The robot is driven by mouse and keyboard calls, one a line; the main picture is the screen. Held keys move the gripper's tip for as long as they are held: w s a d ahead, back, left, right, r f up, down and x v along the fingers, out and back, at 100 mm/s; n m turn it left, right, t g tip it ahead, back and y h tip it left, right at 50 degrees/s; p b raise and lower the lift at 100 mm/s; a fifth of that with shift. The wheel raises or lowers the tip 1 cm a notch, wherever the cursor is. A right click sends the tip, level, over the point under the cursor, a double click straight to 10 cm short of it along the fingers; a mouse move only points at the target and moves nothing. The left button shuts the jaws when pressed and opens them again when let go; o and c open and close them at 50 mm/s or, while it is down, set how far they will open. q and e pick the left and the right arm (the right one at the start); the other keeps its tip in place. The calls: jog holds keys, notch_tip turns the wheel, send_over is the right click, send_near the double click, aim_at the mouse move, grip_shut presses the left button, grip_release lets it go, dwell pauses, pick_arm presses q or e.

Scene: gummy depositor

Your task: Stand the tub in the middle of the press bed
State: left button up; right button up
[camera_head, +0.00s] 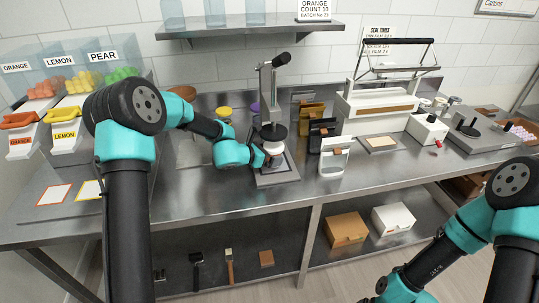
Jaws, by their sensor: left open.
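The press (267,95) stands near the middle of the bench, with a tall column, a dark round press plate and a lever with a black knob on top. A small white tub (277,148) is on the press bed (275,180), below the plate. My left gripper (272,160) is at the tub's front left, low over the bed, with its jaws open. It hides part of the tub and the bed, so I cannot tell if the tub is exactly centred. My right arm shows at the lower right; its gripper is outside the picture.
Dark, white and brass-coloured holders (334,157) stand right of the press, with a white sealer (385,105) beyond. Fruit bins (70,85) and yellow and purple lids are at the left and behind. Boxes (345,229) sit on the lower shelf. The bench front is clear.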

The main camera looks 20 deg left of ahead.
pick_arm(q)
jog(key=v, duration=1.2)
jog(key=shift+r, duration=0.15)
